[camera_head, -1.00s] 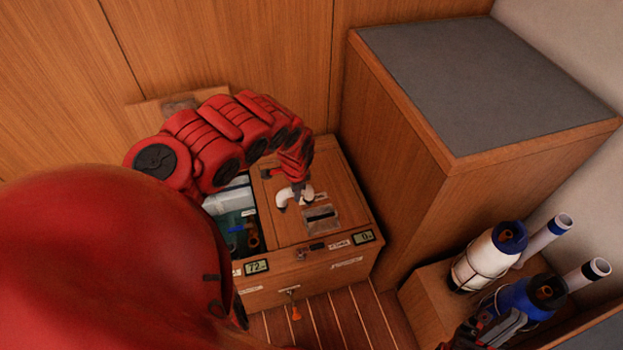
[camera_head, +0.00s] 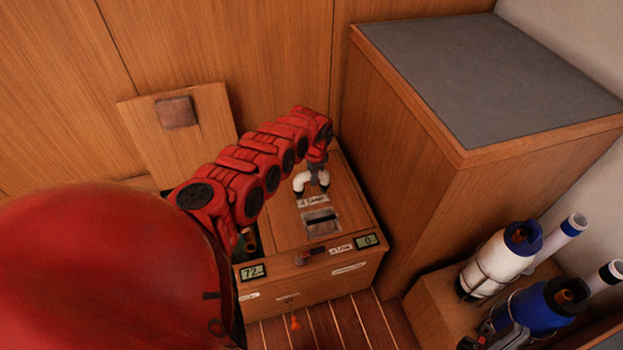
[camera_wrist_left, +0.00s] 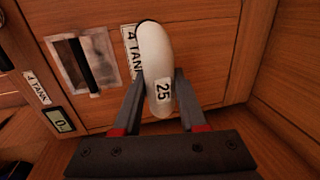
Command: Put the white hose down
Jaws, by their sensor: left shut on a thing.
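The white hose (camera_head: 311,181) is a short, curved white piece in the head view, with dark ends. My left gripper (camera_head: 315,168) is shut on it over the closed right lid of the wooden locker (camera_head: 345,205). In the left wrist view the hose (camera_wrist_left: 153,60) stands between the two fingers (camera_wrist_left: 160,100) and bears a label "25". I cannot tell whether it touches the lid. My right gripper (camera_head: 505,337) shows only in part at the bottom right, by the blue canister, and its jaws are unclear.
The locker's left lid (camera_head: 180,125) stands open against the wall; my left arm mostly hides the compartment below. A grey-topped cabinet (camera_head: 480,75) rises to the right. A white canister (camera_head: 495,265) and a blue canister (camera_head: 535,308) stand on a wooden step at the lower right.

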